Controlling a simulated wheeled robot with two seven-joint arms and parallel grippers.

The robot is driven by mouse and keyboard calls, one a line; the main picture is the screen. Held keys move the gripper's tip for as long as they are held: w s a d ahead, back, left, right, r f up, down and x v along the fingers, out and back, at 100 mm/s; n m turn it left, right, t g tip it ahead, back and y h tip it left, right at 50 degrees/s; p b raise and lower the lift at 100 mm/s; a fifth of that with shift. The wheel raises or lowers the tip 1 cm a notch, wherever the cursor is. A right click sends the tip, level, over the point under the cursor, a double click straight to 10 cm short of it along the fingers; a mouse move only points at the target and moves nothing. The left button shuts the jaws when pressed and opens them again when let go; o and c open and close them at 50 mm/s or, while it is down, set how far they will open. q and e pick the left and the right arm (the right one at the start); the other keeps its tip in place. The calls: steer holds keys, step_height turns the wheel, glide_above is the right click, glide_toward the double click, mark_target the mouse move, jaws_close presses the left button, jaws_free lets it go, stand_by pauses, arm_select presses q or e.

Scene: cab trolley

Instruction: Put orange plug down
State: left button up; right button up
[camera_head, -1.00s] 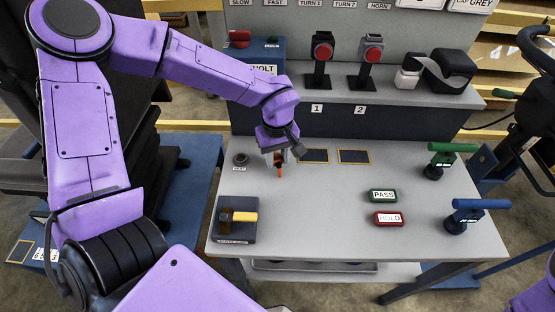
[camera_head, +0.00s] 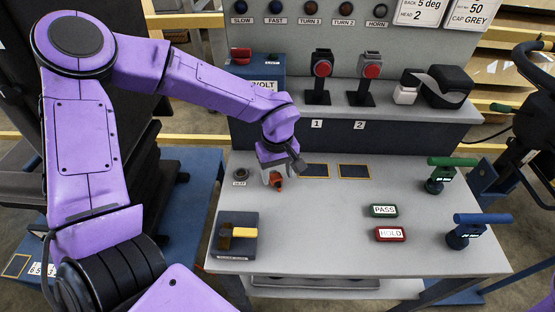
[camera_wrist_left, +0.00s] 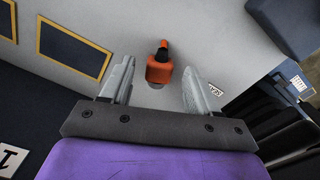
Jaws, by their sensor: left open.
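The orange plug (camera_head: 277,183) is on the grey table (camera_head: 320,230) at its back left, just below my left gripper (camera_head: 274,172). In the left wrist view the plug (camera_wrist_left: 159,69) shows an orange body with a dark end pointing away. My left gripper (camera_wrist_left: 159,84) is open. Its two fingers stand on either side of the plug with a visible gap on each side. Whether the plug is upright or lying is hard to tell. My right gripper is not in view.
A round socket (camera_head: 240,174) is left of the plug, and two yellow-framed dark pads (camera_head: 354,171) are right of it. A dark block with a yellow bar (camera_head: 236,236) sits front left. PASS (camera_head: 384,211) and HOLD (camera_head: 391,234) signs and green and blue handled tools stand right.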

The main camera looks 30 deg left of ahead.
mark_target(277, 179)
arm_select(q)
step_height(277, 179, up, 10)
steer(key=shift+r+p, duration=0.25)
steer(key=shift+p, duration=0.1)
